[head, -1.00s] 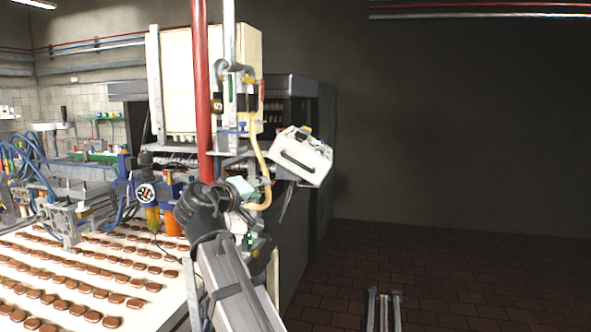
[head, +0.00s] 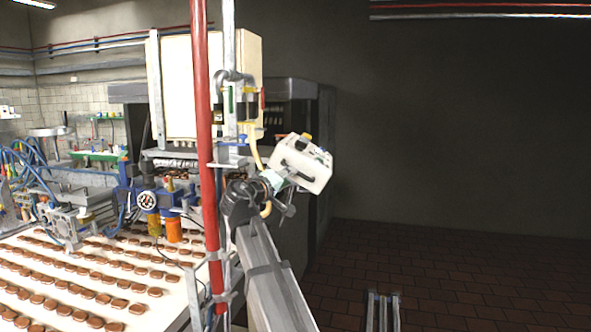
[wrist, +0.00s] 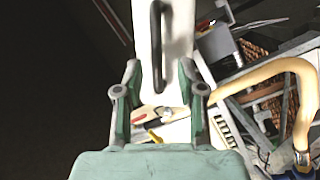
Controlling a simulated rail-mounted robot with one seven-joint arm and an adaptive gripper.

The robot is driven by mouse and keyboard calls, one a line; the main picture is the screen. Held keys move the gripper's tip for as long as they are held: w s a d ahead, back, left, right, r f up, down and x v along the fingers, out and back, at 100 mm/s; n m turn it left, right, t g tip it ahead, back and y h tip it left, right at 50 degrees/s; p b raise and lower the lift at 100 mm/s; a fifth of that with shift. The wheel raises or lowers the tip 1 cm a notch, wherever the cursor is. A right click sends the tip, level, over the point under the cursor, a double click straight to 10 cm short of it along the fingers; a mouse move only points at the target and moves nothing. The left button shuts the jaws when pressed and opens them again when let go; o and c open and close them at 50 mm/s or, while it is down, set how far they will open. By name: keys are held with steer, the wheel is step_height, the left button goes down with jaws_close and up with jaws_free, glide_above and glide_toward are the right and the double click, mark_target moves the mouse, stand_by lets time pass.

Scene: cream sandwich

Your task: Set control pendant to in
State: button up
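The control pendant (head: 308,168) is a white box with a dark bar handle, held out tilted to the right of the machine's post. In the wrist view the pendant (wrist: 178,30) fills the upper middle, its dark handle running lengthwise. Small red, yellow and dark controls show on its near end. My gripper (wrist: 160,88) has green fingers spread apart, one by each side edge of the pendant in that view. I cannot tell whether they touch it. In the head view my gripper (head: 273,181) is at the pendant's lower left, partly hidden by my arm.
A red vertical pipe (head: 205,120) and a grey post stand just left of my arm. A yellow-orange hose (wrist: 300,95) curves right of my gripper. A conveyor (head: 40,290) with rows of chocolate-coated pieces lies left. The tiled floor (head: 480,270) at right is mostly open.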

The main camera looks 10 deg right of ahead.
mark_target(303, 161)
steer(key=shift+p+x, duration=0.7)
steer(key=shift+x, duration=1.9)
steer(key=shift+c, duration=0.2)
jaws_close()
